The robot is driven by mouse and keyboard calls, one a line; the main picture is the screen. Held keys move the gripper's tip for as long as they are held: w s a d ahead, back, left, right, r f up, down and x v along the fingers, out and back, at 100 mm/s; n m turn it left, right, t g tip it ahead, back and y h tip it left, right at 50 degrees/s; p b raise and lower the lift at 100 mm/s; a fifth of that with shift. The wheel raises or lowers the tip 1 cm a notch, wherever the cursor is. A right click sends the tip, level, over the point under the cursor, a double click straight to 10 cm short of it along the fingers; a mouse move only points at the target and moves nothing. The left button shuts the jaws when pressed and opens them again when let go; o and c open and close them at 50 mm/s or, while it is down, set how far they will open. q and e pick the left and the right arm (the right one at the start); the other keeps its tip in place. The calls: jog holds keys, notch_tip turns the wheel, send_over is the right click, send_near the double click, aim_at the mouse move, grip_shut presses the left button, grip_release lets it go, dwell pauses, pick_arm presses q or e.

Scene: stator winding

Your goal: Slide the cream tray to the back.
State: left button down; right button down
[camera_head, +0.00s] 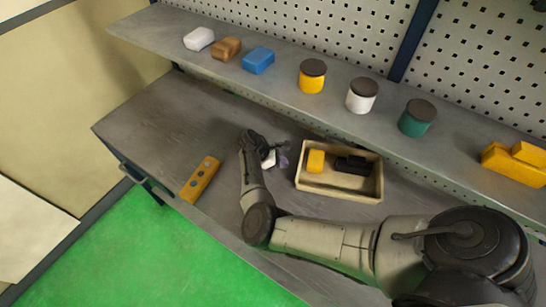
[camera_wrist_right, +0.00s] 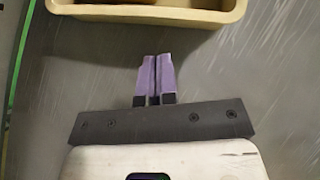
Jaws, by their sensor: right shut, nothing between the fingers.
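The cream tray (camera_head: 338,191) stands on the grey workbench below the shelf, with a yellow block (camera_head: 316,161) and a dark object (camera_head: 352,165) inside it. In the right wrist view, the tray's near wall (camera_wrist_right: 150,19) runs along the top edge, and most of the tray is cut off. My right gripper (camera_head: 283,157) is just left of the tray in the head view, low over the bench. Its purple fingers (camera_wrist_right: 154,78) are together and empty, pointing at the tray with a gap between. My left gripper is not in view.
The shelf (camera_head: 290,83) above the bench's back holds soap-like blocks, several lidded jars (camera_head: 362,95) and a yellow block (camera_head: 514,163). The bench's left part is mostly clear.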

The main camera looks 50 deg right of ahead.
aim_at(308, 166)
jog(key=s+d, duration=0.1)
jog(key=s+p, duration=0.1)
jog(key=shift+s+d, duration=0.3)
jog(key=shift+d, duration=0.1)
jog(key=shift+s+d+f, duration=0.1)
jog(key=shift+s+d, duration=0.25)
jog(key=shift+s, duration=0.05)
jog(key=shift+s+d+p, duration=0.2)
jog(key=shift+s+p, duration=0.1)
jog(key=shift+p, duration=0.2)
jog(key=shift+s+d+r+p, duration=0.2)
jog(key=shift+s+d+p, duration=0.7)
jog(key=shift+s+p, duration=0.35)
jog(key=shift+d+f, duration=0.1)
jog(key=shift+f, duration=0.05)
